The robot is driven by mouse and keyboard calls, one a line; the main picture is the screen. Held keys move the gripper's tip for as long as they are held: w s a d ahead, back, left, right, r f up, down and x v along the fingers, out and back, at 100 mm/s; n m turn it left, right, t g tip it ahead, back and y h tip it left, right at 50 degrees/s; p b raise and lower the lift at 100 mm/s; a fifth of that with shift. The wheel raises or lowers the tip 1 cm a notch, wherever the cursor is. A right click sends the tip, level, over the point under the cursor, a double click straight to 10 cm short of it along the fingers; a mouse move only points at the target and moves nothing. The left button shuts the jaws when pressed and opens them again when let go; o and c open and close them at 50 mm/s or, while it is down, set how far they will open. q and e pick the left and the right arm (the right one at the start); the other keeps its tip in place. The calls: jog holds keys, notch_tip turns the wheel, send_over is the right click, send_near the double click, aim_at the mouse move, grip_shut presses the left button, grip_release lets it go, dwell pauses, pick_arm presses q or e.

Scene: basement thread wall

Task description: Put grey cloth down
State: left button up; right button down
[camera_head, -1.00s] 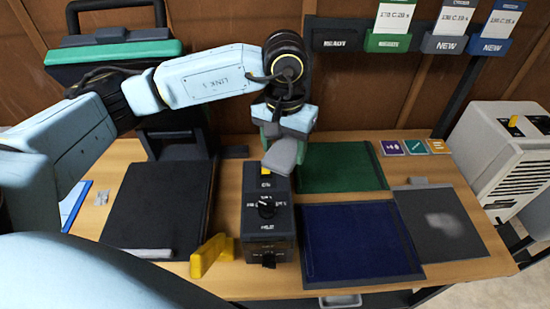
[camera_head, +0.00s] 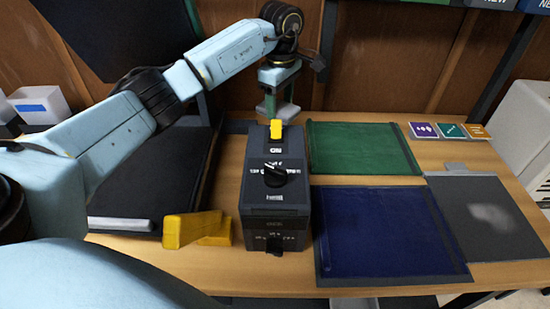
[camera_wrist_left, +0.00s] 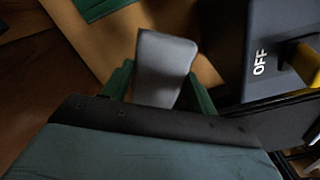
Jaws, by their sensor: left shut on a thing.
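My left gripper (camera_head: 278,105) is shut on a small grey cloth, which shows as a flat pale-grey piece (camera_wrist_left: 165,68) between the green fingers in the left wrist view. In the head view the gripper points down at the back edge of the table, just behind a dark switch box (camera_head: 275,190) with a yellow switch. Only a little of the cloth (camera_head: 288,111) shows there, and I cannot tell whether it touches the table. My right gripper is not in view.
A green mat (camera_head: 362,148) and a blue mat (camera_head: 385,235) lie right of the box. A grey mat (camera_head: 490,215) with a pale smudge lies farther right. Yellow blocks (camera_head: 195,230) stand left of the box. Coloured tiles (camera_head: 450,130) lie at the back right. A wooden wall rises behind.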

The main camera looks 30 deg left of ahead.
pick_arm(q)
jog(key=shift+w+a+f+n+b, duration=0.1)
jog(key=shift+a+f+n+b, duration=0.2)
jog(key=shift+f+n, duration=0.15)
jog(key=shift+w+a+f+n+b, duration=0.1)
jog(key=shift+a+f+n+b, duration=0.2)
jog(key=shift+f, duration=0.2)
jog(key=shift+f+n, duration=0.25)
jog(key=shift+f, duration=0.05)
notch_tip(320, 180, down, 6)
jog(key=shift+a+b, duration=0.1)
jog(key=shift+b, duration=0.45)
jog(key=shift+f+b, duration=0.3)
jog(key=shift+f, duration=1.45)
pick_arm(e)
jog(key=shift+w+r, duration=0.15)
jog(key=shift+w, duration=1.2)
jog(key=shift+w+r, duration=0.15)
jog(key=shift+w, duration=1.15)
pick_arm(q)
jog(key=shift+f, duration=0.1)
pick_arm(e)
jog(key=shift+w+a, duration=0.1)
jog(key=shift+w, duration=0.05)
pick_arm(q)
jog(key=o, duration=0.9)
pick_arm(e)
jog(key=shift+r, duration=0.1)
